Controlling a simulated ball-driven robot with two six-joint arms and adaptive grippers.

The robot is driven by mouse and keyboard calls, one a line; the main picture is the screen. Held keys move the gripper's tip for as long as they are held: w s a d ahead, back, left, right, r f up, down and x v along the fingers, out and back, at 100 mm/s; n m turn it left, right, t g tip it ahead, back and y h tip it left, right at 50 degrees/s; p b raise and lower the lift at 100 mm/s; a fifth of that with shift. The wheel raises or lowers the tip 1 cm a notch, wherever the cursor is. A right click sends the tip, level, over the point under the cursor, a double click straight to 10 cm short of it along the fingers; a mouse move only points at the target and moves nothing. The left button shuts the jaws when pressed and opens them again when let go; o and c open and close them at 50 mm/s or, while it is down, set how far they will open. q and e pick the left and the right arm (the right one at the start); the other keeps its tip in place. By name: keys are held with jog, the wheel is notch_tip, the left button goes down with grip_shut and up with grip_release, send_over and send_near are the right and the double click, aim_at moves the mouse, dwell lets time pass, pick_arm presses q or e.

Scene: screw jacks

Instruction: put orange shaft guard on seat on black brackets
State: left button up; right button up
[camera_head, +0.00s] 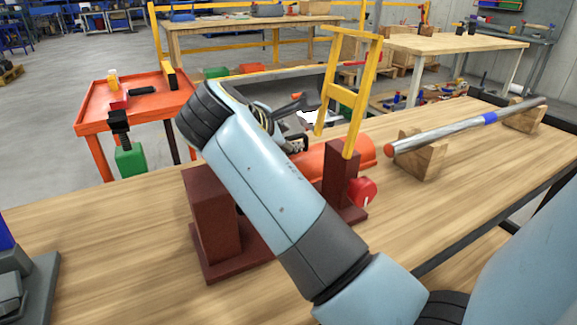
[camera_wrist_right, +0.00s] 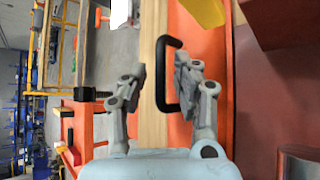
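The orange shaft guard (camera_head: 310,160) lies on the wooden bench behind my right arm, partly hidden by the arm and a dark red upright. In the right wrist view, the orange guard (camera_wrist_right: 187,30) carries a black handle (camera_wrist_right: 161,75). My right gripper (camera_head: 297,122) is above the guard's far side. In the wrist view its fingers (camera_wrist_right: 160,82) are apart, with the handle bar between them; I cannot tell whether they touch it. I cannot make out the black brackets or their seat. My left gripper is not in view.
A dark red stand (camera_head: 212,225) has uprights on both sides of my right arm. A red round part (camera_head: 363,192) is beside it. A metal shaft (camera_head: 460,127) rests on wooden blocks (camera_head: 420,160).

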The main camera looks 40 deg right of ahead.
grip_shut()
jog(key=shift+r, duration=0.1)
